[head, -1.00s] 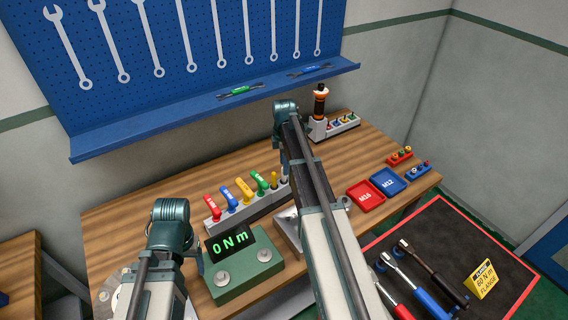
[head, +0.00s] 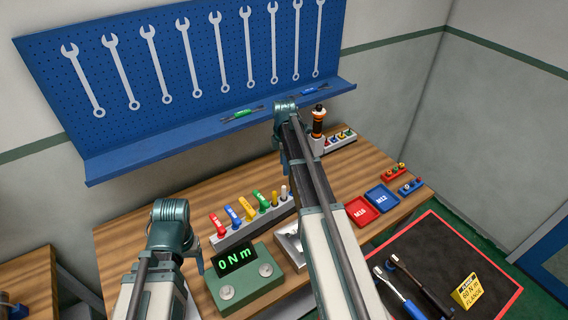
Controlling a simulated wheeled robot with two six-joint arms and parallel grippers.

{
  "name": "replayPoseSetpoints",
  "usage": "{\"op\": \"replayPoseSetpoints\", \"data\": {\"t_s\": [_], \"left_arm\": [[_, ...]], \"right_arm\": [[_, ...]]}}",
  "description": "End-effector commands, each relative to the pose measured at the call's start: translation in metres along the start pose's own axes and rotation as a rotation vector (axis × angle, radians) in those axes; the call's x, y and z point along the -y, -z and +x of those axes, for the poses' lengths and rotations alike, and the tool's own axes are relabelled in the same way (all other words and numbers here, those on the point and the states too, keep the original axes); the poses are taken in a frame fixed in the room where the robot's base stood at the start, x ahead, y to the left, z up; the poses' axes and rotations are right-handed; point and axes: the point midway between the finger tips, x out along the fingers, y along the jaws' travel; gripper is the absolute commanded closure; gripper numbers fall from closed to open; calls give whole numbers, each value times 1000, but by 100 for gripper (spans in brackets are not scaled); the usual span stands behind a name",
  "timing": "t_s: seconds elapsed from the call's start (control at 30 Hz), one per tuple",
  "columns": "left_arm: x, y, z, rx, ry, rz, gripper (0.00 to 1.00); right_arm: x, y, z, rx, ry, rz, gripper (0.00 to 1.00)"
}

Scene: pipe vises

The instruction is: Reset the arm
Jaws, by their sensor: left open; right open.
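My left arm comes up from the bottom left of the head view. Its gripper (head: 198,262) hangs at the teal wrist, beside the green torque readout (head: 250,278) showing "0 Nm". My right arm crosses the middle of the view. Its gripper (head: 283,158) is at the far end, above the bench and in front of the blue shelf. Both grippers are open, with nothing seen held in either. The fingers are largely hidden behind the wrists and links.
The wooden bench (head: 130,240) carries a rack of coloured-handled tools (head: 245,228), a red M16 tray (head: 361,211) and a blue M12 tray (head: 382,198). Torque wrenches (head: 420,290) and a yellow sign (head: 466,291) are on the black mat (head: 435,245). A blue shelf (head: 170,152) juts out behind.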

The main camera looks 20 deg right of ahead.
Motion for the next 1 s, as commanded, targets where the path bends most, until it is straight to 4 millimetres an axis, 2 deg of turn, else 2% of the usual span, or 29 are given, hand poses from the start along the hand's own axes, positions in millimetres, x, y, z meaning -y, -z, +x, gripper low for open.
{"op": "replayPoseSetpoints", "data": {"t_s": [0.37,0.47,0.57,0.7,0.8,0.9,1.0], "left_arm": [[0,0,1,0,0,0,29],[-1,0,8,0,0,1,29],[-2,1,24,0,1,2,29],[-5,3,53,0,1,5,29],[-6,4,71,0,2,8,29],[-8,5,88,0,2,10,29],[-9,6,100,0,2,12,29]], "right_arm": [[1,1,1,0,0,2,42],[14,16,8,4,2,33,42],[47,52,24,14,7,125,42],[118,113,53,40,6,335,42],[170,148,72,60,0,497,42],[218,171,88,78,-13,649,42],[258,187,100,89,-28,779,42]]}}
